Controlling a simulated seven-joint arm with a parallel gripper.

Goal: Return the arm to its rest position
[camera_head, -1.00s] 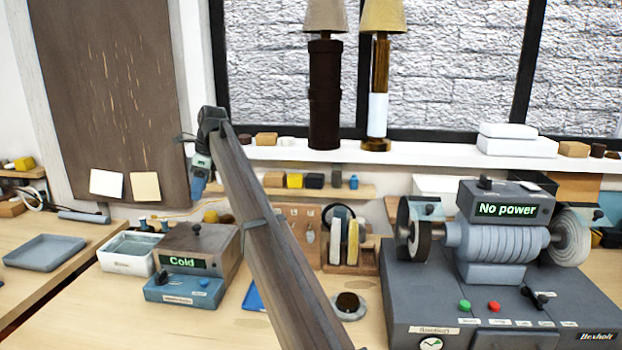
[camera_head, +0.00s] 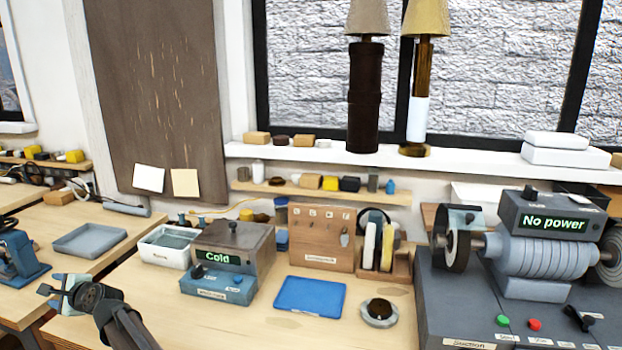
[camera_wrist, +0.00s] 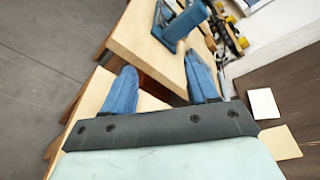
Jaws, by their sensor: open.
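My gripper (camera_head: 62,292) is at the lower left in the head view, over the left front part of the bench. Its two blue fingers show in the wrist view (camera_wrist: 163,88), spread apart with nothing between them. Past the fingers lie a wooden table (camera_wrist: 140,38) and a blue device (camera_wrist: 181,24) standing on it. My arm comes in from the bottom edge of the head view.
A grey tray (camera_head: 90,241) and a blue clamp-like device (camera_head: 15,258) are near my gripper. A box reading "Cold" (camera_head: 215,284), a blue mat (camera_head: 310,296) and a grinder reading "No power" (camera_head: 530,250) stand to the right. Two lamps stand on the sill.

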